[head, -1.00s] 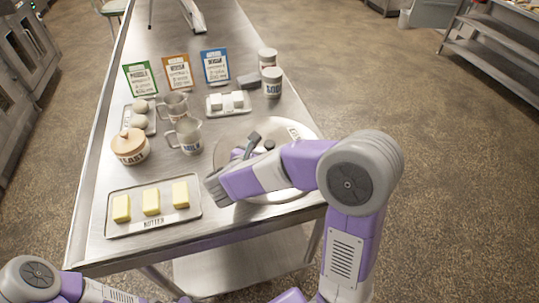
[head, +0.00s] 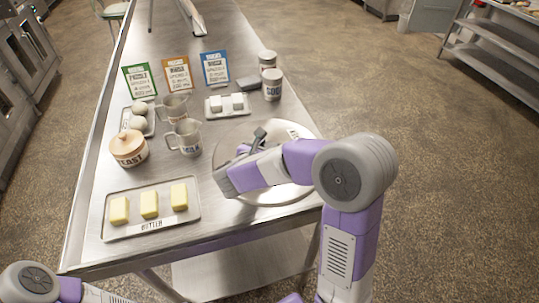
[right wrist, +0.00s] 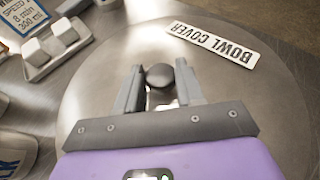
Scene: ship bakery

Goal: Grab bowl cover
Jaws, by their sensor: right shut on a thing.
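The bowl cover (head: 236,136) is a round grey metal disc on the near right part of the steel table. It carries a white "BOWL COVER" label, which reads clearly in the right wrist view (right wrist: 213,43). A dark round knob (right wrist: 159,76) stands at its middle. My right gripper (right wrist: 160,70) is shut on the knob, one finger on each side. In the head view my right gripper (head: 260,140) is over the cover and my arm hides part of it. The cover appears to lie flat. Only part of my left arm shows at the bottom left; its gripper is out of view.
A butter tray (head: 112,233) with yellow blocks lies left of the cover. The yeast jar (head: 129,150), metal jugs (head: 186,138) and a tray of white cubes (head: 211,112) stand nearby. Cans (head: 272,84) and recipe cards (head: 178,74) stand farther back. The table's right edge is close.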

